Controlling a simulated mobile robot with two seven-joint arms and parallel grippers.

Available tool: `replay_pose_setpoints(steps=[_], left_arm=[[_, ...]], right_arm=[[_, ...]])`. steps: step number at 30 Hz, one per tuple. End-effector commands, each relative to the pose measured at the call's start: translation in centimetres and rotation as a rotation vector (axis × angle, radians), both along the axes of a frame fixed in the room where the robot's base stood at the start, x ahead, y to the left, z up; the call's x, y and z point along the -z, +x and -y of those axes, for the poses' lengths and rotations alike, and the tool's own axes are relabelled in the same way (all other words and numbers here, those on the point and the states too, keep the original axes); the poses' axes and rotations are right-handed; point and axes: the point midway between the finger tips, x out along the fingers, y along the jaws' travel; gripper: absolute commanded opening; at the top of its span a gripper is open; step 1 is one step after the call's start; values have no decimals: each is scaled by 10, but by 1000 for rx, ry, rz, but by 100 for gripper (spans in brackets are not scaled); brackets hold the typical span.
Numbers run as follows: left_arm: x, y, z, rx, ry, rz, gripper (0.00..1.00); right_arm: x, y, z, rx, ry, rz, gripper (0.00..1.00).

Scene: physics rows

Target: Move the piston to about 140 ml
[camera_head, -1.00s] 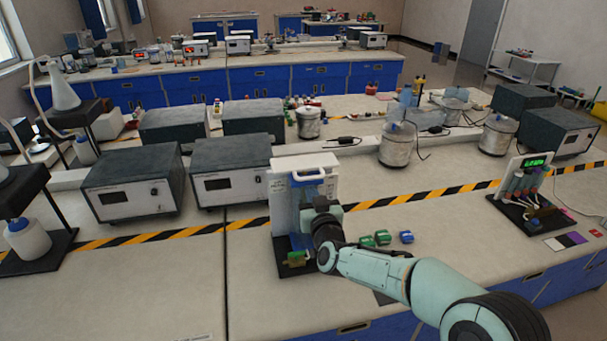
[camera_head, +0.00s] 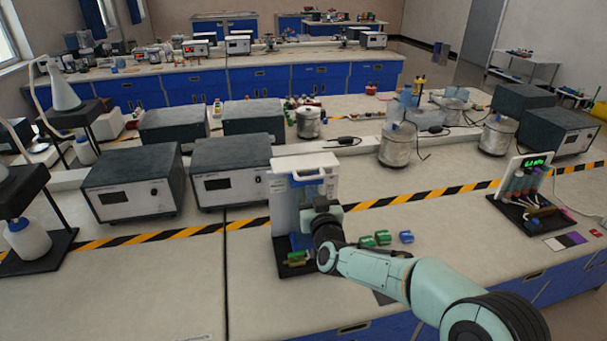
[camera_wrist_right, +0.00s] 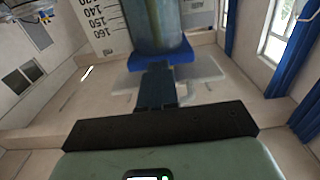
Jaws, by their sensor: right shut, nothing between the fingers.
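The piston apparatus (camera_head: 283,202) stands upright on the front bench, with a white panel and a white handle (camera_head: 307,178) at its top. In the right wrist view its printed scale (camera_wrist_right: 104,22) shows numbers from about 120 to 160, beside a clear cylinder (camera_wrist_right: 155,25) with a blue end piece (camera_wrist_right: 158,56). My right gripper (camera_wrist_right: 157,82) is shut and empty, its fingertips close to that blue piece; I cannot tell whether they touch. In the head view my right arm hides part of the apparatus. The piston's exact level is not readable. My left gripper is out of view.
Green and blue small parts (camera_head: 382,238) lie right of the apparatus. A stand with a lit green display (camera_head: 537,162) is at the right. Grey instrument boxes (camera_head: 132,186) stand at the left.

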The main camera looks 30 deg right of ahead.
Motion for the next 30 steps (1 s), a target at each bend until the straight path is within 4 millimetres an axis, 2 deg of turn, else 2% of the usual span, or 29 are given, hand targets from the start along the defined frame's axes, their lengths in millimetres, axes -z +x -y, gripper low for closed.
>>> replay_pose_setpoints(steps=[30], left_arm=[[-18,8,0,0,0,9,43]], right_arm=[[-29,0,0,0,0,1,0]])
